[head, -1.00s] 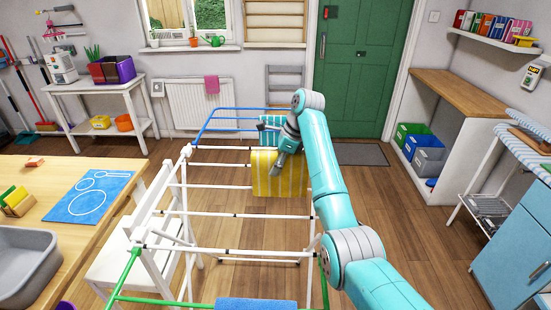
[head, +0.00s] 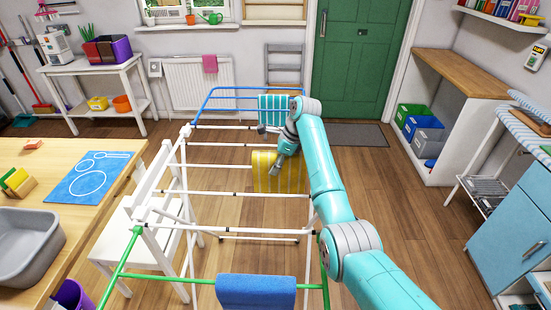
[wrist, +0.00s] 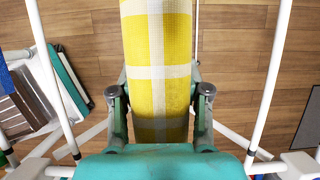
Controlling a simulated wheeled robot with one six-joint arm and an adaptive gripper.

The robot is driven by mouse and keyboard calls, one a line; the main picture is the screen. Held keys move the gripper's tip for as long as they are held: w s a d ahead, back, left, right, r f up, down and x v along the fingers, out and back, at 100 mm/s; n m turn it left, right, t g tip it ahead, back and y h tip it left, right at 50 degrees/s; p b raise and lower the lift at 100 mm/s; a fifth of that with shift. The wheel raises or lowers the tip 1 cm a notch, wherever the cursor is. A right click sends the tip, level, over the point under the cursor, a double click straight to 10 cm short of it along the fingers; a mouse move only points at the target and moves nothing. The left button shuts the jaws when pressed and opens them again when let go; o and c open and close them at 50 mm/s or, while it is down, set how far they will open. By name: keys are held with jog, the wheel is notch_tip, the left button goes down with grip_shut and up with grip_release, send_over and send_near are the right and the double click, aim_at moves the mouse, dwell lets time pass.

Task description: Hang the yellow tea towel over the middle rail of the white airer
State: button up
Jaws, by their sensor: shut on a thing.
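The yellow tea towel (head: 265,172) has a white check and hangs from my gripper (head: 277,170) at the right side of the white airer (head: 215,192). It appears among the airer's middle rails; whether it touches one is unclear. In the wrist view the towel (wrist: 157,65) runs between the two fingers of my gripper (wrist: 160,100), which is shut on it. White airer bars show on both sides there. My arm hides the airer's right side in the head view.
A teal striped towel (head: 277,108) hangs at the airer's far blue end. A blue towel (head: 256,291) lies over the near green rail (head: 165,277). A wooden table (head: 45,225) and white chair (head: 130,255) stand left. Open floor (head: 400,230) lies right.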

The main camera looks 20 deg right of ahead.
jog(key=shift+f, duration=2.25)
jog(key=o, duration=1.3)
jog(key=shift+c, duration=0.2)
